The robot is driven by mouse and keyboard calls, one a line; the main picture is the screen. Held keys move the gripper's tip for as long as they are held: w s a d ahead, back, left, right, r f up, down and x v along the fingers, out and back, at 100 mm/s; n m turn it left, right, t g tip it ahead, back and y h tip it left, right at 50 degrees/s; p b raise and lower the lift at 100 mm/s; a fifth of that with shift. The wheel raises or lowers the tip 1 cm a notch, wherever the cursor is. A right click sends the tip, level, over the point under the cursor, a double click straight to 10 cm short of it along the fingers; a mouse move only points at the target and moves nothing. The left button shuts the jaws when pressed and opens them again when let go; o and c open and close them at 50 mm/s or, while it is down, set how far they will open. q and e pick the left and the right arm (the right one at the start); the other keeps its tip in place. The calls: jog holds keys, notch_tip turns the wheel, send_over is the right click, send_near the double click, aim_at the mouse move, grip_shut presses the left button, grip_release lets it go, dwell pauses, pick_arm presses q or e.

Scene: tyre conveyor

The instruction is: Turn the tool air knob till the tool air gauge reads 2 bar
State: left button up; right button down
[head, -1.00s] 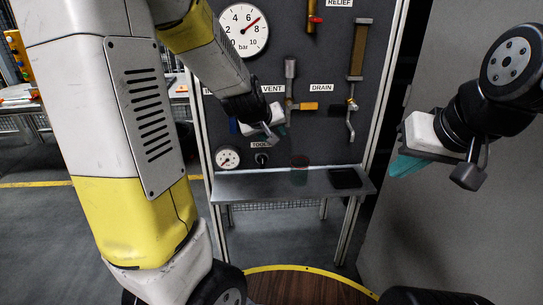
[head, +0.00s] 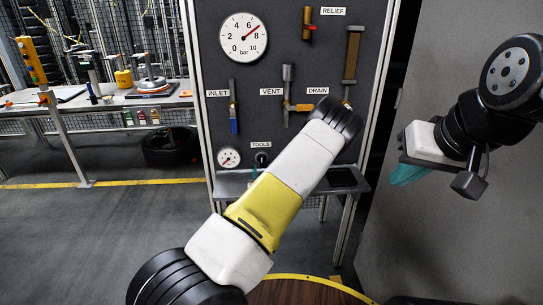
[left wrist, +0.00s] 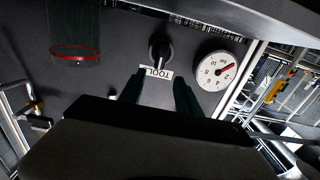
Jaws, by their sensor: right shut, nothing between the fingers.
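The tool air knob is a small black knob (head: 261,158) below the TOOLS label, and it shows larger in the left wrist view (left wrist: 160,48). The small white tool air gauge (head: 229,157) is left of it. In the upside-down left wrist view, that gauge (left wrist: 215,71) has its red needle towards the low end; I cannot read it exactly. My left gripper (left wrist: 157,93) is open, its dark green fingers apart and pointing at the knob. The knob appears beyond the tips, between their lines. My right gripper (head: 408,172) is shut, empty, far right.
A large bar gauge (head: 243,37) and INLET, VENT, DRAIN and RELIEF valves fill the panel (head: 270,75). A shelf (head: 232,186) runs below, partly hidden by my left arm. A red-rimmed dark container (left wrist: 75,52) shows in the left wrist view. A grey wall stands right.

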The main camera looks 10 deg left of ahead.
aim_at(262, 159)
pick_arm(q)
jog(key=shift+x, duration=3.8)
jog(key=shift+d, duration=0.15)
grip_shut()
